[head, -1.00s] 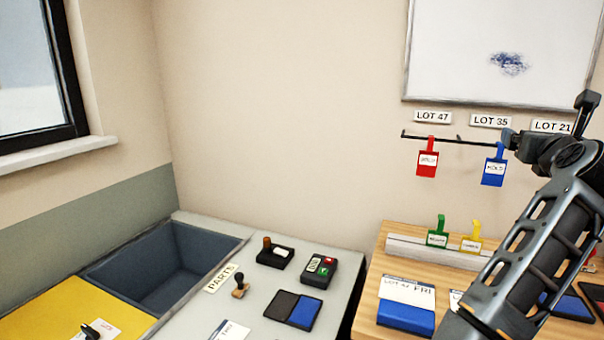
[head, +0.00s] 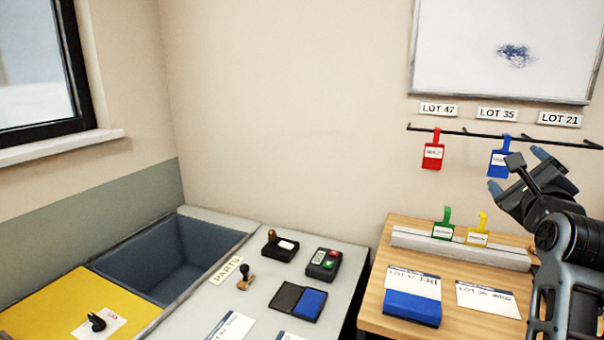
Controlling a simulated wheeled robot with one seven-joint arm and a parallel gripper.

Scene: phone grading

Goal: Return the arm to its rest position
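My arm comes in from the right edge. My gripper (head: 519,171) is raised in front of the wall rail, with its two fingers spread apart and nothing seen between them. In the picture it is just right of the blue tag (head: 500,159), which hangs from the rail under the LOT 35 label. A dark part of my gripper covers a little of that tag's edge. I cannot tell the depth gap between them. The red tag (head: 433,155) hangs under LOT 47, clear of my gripper.
The rail (head: 470,132) is bare under LOT 21. A green tag (head: 443,223) and a yellow tag (head: 478,230) stand in a holder on the wooden table (head: 375,285). A grey counter (head: 262,300) with stamps, an ink pad and a sunken bin (head: 160,262) is left.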

